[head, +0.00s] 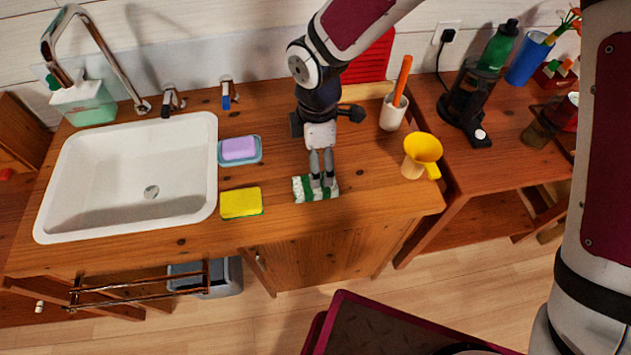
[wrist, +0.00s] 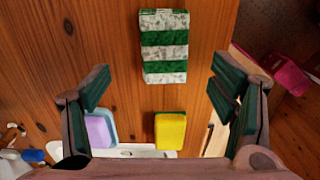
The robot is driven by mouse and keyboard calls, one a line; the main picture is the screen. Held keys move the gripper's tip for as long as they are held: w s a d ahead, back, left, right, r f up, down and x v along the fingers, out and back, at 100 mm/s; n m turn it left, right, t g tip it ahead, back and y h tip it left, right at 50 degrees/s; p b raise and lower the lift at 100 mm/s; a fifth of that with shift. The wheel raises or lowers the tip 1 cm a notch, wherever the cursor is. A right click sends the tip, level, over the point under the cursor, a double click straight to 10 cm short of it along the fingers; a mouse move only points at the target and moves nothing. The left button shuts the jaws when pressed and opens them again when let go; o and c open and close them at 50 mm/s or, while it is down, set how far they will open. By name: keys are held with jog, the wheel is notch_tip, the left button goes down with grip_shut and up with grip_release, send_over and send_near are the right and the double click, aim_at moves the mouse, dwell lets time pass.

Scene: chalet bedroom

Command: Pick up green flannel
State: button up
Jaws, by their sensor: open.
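The green flannel (head: 303,190) is a folded cloth with green and white stripes. It lies flat on the wooden counter, right of the yellow sponge in the head view. My gripper (head: 322,183) points down at it, and its fingertips overlap the cloth in that view. In the wrist view the flannel (wrist: 164,47) is in full sight at top centre. I cannot tell the exact height of the fingertips above the cloth.
A yellow sponge (head: 241,203) and a purple soap (head: 239,149) in a blue dish lie between the flannel and the white sink (head: 60,190). A yellow funnel (head: 422,150) and a white cup (head: 393,112) stand to the right. The counter's front edge is close.

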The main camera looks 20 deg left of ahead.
notch_tip(320, 180, down, 3)
jog(key=shift+r, duration=0.2)
jog(key=shift+s+f+p, duration=0.15)
jog(key=shift+f+p, duration=0.2)
jog(key=shift+f, duration=0.95)
jog(key=shift+s+f+p, duration=0.15)
jog(key=shift+f+p, duration=0.15)
jog(key=shift+f, duration=1)
jog(key=c, duration=1.1)
